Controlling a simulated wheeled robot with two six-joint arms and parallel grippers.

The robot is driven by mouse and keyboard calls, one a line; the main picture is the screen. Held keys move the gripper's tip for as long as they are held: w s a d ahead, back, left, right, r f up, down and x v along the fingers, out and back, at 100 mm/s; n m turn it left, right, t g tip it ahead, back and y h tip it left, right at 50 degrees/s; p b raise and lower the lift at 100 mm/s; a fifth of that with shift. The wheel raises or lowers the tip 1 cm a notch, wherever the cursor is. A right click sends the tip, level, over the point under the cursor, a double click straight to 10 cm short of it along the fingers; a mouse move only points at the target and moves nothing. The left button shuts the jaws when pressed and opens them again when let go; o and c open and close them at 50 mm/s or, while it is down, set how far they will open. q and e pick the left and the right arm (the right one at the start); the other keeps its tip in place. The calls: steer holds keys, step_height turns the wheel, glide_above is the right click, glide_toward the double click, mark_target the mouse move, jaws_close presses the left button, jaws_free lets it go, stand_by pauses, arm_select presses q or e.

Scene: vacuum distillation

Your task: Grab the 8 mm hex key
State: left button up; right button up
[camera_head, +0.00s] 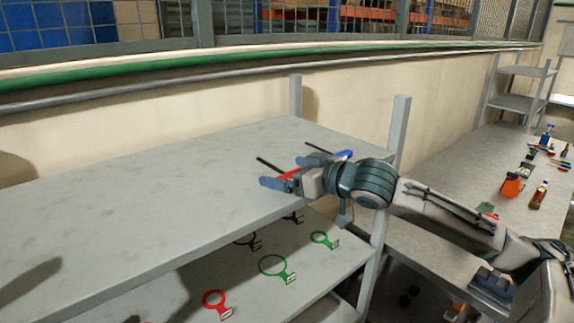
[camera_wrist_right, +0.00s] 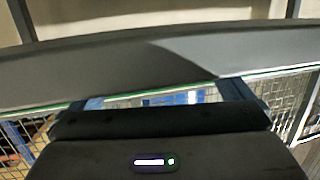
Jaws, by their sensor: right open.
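Two long black rods with coloured grips lie at the right end of the upper shelf (camera_head: 150,215). One is the red-handled tool (camera_head: 290,173), partly hidden by my right gripper; the other is the blue-handled tool (camera_head: 343,155), just behind it. They look like hex keys, but I cannot read a size, so I cannot tell which is 8 mm. My right gripper (camera_head: 282,171) is open, its fingers over or beside the red handle; contact is unclear. In the right wrist view the open fingers (camera_wrist_right: 160,96) show, with no key visible. My left gripper is not in view.
The lower shelf (camera_head: 335,258) holds ring-shaped pieces, including a red ring (camera_head: 213,300) and green rings (camera_head: 273,265). A shelf post (camera_head: 398,135) stands behind my right wrist. A bench (camera_head: 440,185) with bottles and small tools stands at right. The upper shelf's left is clear.

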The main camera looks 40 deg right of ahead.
mark_target(279, 170)
steer(key=shift+w+a+p, duration=0.1)
steer(key=shift+w+p, duration=0.3)
steer(key=shift+p, duration=0.15)
steer(key=shift+p+x, duration=0.55)
steer(key=shift+x, duration=0.65)
steer(key=shift+s+f, duration=0.1)
steer(key=shift+c, duration=0.4)
steer(key=c, duration=0.8)
